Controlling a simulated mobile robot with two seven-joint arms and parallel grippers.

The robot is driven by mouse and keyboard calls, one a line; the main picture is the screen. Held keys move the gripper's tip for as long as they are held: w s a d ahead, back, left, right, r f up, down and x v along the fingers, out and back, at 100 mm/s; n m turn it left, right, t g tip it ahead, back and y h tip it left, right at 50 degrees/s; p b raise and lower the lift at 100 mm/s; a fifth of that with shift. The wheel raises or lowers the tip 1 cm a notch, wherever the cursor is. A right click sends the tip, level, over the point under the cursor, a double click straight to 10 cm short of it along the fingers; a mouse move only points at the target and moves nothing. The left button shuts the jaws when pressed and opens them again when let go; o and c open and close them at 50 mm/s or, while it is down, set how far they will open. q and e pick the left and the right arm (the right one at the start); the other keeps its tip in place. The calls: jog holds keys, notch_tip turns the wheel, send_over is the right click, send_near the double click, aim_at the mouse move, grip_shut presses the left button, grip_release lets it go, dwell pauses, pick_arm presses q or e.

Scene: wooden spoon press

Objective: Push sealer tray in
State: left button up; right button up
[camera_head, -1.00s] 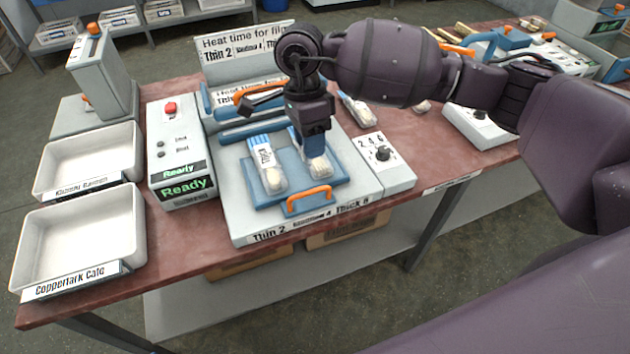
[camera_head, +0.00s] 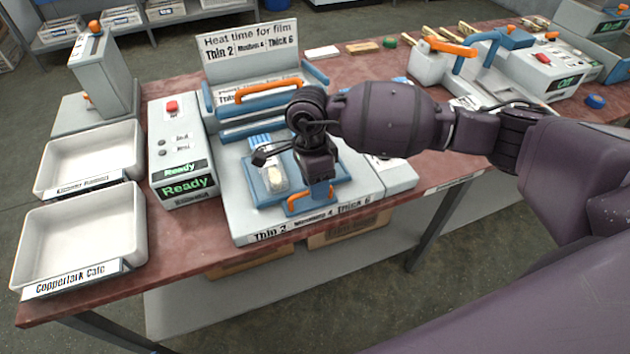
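The blue sealer tray (camera_head: 264,199) lies on the grey sealer base (camera_head: 240,219), its orange handle (camera_head: 298,204) at the front edge. One packet with a blue-striped end (camera_head: 276,178) lies on the tray's left half. The right half is mostly hidden by my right gripper. My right gripper (camera_head: 320,190) points down over the tray's front, its blue fingertips beside the right end of the orange handle. I cannot tell whether they touch it or how far they are apart. The sealer's upper bar with an orange handle (camera_head: 268,92) stands behind the tray. My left gripper is not in view.
A control box reading "Ready" (camera_head: 184,187) stands left of the sealer. Two white bins (camera_head: 78,238) are at the table's left end. A dial box (camera_head: 398,176) sits right of the sealer, partly behind my arm. A second machine (camera_head: 500,65) stands at the back right.

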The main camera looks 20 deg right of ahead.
aim_at(297, 170)
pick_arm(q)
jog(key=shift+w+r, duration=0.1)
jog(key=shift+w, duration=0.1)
pick_arm(e)
jog(key=shift+c, duration=0.5)
grip_shut()
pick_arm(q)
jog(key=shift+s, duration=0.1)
pick_arm(e)
jog(key=shift+w+f, duration=0.1)
jog(key=shift+w, duration=0.2)
jog(key=w+b, duration=0.2)
jog(key=w, duration=0.2)
jog(key=shift+f+b, duration=0.2)
jog(key=shift+b, duration=0.2)
jog(key=shift+w+a+b, duration=0.1)
jog(key=shift+w+b, duration=0.35)
jog(key=shift+w, duration=0.55)
jog(key=shift+w+r, duration=0.15)
jog(key=shift+w, duration=0.15)
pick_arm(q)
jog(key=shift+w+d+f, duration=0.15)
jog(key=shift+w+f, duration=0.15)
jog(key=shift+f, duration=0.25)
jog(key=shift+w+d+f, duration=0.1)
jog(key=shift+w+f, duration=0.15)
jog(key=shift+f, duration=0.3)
pick_arm(e)
jog(key=shift+w+r, duration=0.1)
jog(key=shift+r, duration=0.15)
